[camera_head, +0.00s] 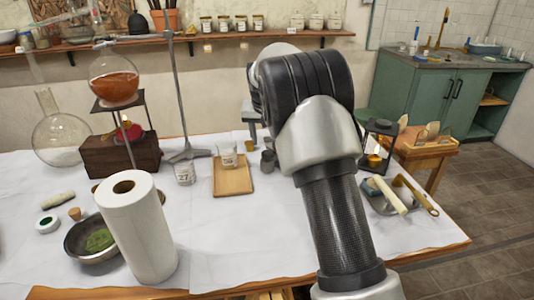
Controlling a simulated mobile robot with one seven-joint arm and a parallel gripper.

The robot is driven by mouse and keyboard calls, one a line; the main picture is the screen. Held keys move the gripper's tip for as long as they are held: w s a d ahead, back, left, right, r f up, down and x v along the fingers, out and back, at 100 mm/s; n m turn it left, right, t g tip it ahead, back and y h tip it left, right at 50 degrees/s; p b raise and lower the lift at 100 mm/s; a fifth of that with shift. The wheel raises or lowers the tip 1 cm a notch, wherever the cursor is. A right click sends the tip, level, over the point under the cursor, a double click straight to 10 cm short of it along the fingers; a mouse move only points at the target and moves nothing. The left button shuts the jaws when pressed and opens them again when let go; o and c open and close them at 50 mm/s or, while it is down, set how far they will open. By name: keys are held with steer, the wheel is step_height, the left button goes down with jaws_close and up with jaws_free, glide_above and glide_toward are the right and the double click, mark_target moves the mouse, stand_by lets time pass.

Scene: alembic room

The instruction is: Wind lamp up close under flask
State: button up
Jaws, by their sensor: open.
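A round flask (113,82) with orange-brown liquid sits on a dark stand at the back left of the table. Below it, a small red object with a brass-coloured top, which looks like the lamp (129,131), stands on a dark wooden block (122,157). A gap shows between the lamp and the flask. No winding handle can be made out. My arm rises through the middle right of the view and bends away over the table. My gripper is hidden behind the arm, well to the right of the lamp.
A paper towel roll (146,235) stands at the front left, beside a bowl of green powder (92,240). A metal stand (184,145), a labelled jar (185,173) and a wooden board (232,178) are mid-table. The front middle is clear.

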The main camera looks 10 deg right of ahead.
mark_target(267, 153)
steer(key=b+x, duration=0.1)
steer(key=x, duration=0.5)
steer(key=shift+w+f, duration=0.15)
steer(key=shift+c, duration=0.2)
steer(key=c, duration=1)
